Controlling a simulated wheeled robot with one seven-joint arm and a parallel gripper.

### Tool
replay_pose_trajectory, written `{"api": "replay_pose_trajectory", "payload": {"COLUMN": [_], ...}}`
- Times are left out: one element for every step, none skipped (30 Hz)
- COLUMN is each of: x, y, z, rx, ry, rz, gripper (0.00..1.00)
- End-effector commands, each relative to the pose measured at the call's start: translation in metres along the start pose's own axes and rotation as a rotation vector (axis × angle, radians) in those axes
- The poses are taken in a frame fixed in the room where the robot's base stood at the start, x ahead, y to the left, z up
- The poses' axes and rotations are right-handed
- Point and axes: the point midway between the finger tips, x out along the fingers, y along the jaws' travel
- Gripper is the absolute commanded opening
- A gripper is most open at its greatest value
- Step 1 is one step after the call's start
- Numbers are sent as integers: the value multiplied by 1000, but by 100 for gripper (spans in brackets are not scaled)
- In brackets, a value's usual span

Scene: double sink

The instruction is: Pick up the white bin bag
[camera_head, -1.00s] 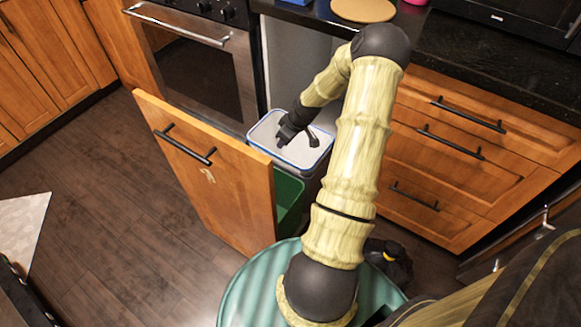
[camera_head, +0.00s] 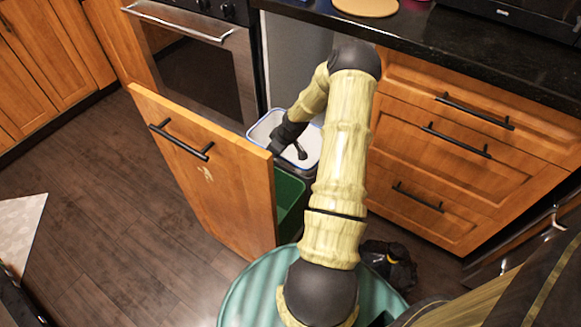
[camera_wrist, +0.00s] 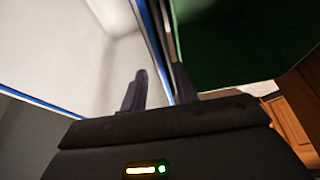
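The white bin bag (camera_head: 312,142) lines a blue-rimmed bin (camera_head: 250,128) inside the pulled-out cabinet unit. In the wrist view the white lining (camera_wrist: 70,50) fills the left side. My gripper (camera_head: 287,152) is low at the bin's front rim. In the wrist view my gripper (camera_wrist: 165,92) has its fingers apart, one on the white inner side and the other beyond the rim towards the green bin. The rim runs between them. Whether either finger touches the bag is unclear. My arm hides part of the bin in the head view.
A green bin (camera_head: 288,190) sits in front of the white-lined one, behind the wooden pull-out door (camera_head: 205,175). An oven (camera_head: 200,65) stands at the left and wooden drawers (camera_head: 460,150) at the right. A dark worktop (camera_head: 450,55) is above.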

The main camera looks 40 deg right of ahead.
Motion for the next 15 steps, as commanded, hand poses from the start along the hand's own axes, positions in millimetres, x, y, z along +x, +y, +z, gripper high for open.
{"api": "replay_pose_trajectory", "payload": {"x": [12, 15, 19, 21, 22, 23, 23, 23, 22, 22, 22, 22, 22, 22, 22], "y": [-1, -1, -1, 0, 0, 0, 0, 0, 0, 0, 0, 0, 0, 0, 0], "z": [1, 1, 1, 1, 0, 0, 0, 0, 0, 0, 0, 0, 0, 0, 0], "rx": [-1, -1, -1, -1, -1, 0, 0, 0, 0, 0, 0, -1, -1, -1, -1], "ry": [0, 0, 0, 0, 0, 0, 0, 0, 0, 0, 0, 0, 0, 0, 0], "rz": [-1, -1, -1, -1, 0, 0, 0, 0, 0, 0, 0, 0, 0, 0, 0], "gripper": [30, 30, 30, 30, 30, 30, 30, 30, 30, 30, 30, 30, 30, 30, 30]}}
